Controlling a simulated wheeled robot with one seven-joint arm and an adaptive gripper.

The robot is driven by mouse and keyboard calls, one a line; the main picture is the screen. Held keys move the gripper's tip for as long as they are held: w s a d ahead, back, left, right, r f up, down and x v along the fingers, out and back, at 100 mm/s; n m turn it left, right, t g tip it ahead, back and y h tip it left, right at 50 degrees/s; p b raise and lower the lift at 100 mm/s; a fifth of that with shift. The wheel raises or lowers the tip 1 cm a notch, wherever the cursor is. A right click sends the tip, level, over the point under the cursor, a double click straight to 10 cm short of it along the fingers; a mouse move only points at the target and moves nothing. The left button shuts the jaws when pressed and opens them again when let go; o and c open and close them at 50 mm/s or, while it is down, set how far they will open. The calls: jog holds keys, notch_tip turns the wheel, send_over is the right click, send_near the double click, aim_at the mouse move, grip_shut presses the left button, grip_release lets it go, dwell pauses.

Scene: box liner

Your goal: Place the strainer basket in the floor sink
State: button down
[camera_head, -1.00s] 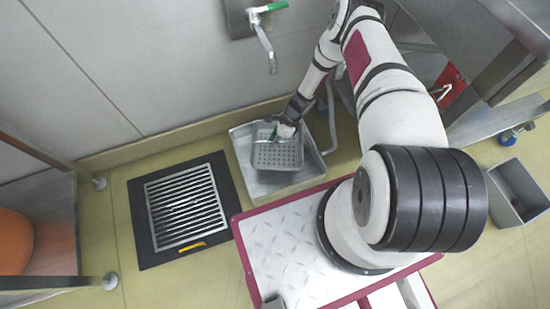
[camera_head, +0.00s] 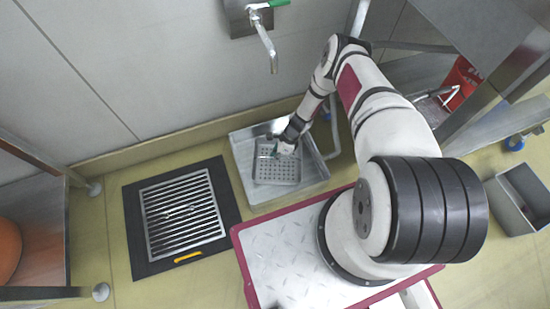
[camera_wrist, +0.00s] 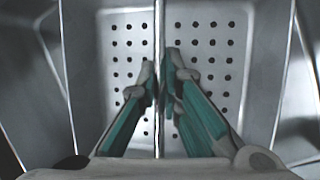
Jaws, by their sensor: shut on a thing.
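The strainer basket (camera_head: 277,169) is a grey metal box with rows of holes in its base. In the head view it is inside the outline of the floor sink (camera_head: 312,186), a square metal basin on the floor against the wall. My gripper (camera_head: 277,150) is at the basket's back part. In the wrist view my gripper (camera_wrist: 160,82) is shut on a thin upright divider or handle of the basket (camera_wrist: 209,65), with the perforated base below. Whether the basket touches the sink floor cannot be told.
A tap (camera_head: 266,42) with a green handle hangs from the wall above the sink. A floor grate (camera_head: 181,214) with a yellow strip lies to the left. A grey bin (camera_head: 522,194) stands at the right. A pipe runs close along the sink's right side.

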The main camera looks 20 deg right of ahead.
jog(key=shift+f, duration=0.15)
jog(key=c, duration=1.8)
grip_release()
jog(key=shift+o, duration=0.2)
jog(key=p+v, duration=0.4)
jog(key=v, duration=0.8)
jog(key=shift+r, duration=0.2)
